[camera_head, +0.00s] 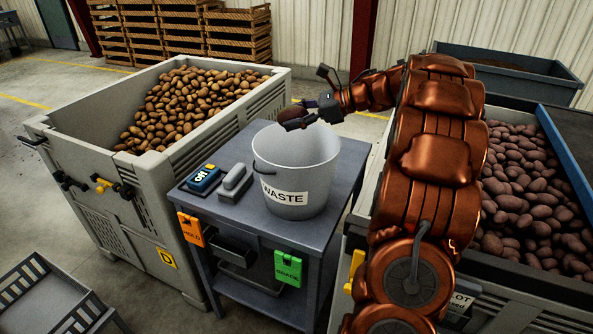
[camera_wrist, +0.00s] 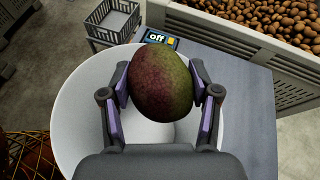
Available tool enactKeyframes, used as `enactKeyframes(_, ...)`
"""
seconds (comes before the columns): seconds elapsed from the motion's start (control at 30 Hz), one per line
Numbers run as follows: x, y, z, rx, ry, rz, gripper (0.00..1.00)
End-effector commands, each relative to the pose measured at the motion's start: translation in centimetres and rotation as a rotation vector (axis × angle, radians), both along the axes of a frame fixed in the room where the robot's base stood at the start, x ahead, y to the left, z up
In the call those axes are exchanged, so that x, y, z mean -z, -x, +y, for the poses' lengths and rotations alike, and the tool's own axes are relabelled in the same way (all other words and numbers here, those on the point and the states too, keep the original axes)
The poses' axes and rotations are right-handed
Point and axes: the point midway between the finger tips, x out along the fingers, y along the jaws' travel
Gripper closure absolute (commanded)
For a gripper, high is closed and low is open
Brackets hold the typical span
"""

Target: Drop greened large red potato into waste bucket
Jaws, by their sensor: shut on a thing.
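The greened red potato (camera_wrist: 160,80) is dark red with a green side and sits between the two fingers of my gripper (camera_wrist: 161,100) in the wrist view. In the head view my gripper (camera_head: 305,113) is shut on the potato (camera_head: 291,113), above the waste bucket. The waste bucket (camera_head: 296,175) is a pale grey pail labelled WASTE, standing on a grey table. In the wrist view the bucket (camera_wrist: 75,115) lies below the potato, and its opening surrounds the potato in the picture. The bucket's floor is mostly hidden by the potato and gripper.
The table (camera_head: 225,215) also holds a blue device (camera_head: 203,179) reading "off" and a grey block (camera_head: 235,181). A big grey crate (camera_head: 75,135) of brown potatoes stands at left. Red potatoes (camera_head: 525,190) fill a container at right. A grey basket (camera_head: 45,300) is at lower left.

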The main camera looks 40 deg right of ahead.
Motion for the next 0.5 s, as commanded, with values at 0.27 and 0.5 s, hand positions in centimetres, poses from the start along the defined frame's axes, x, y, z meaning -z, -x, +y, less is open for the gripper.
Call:
enactKeyframes(0.27, -0.06, 0.00, -0.01, 0.001, 0.001, -0.001, 0.22)
enactKeyframes(0.5, -0.05, -0.01, -0.01, 0.001, 0.001, -0.001, 0.10)
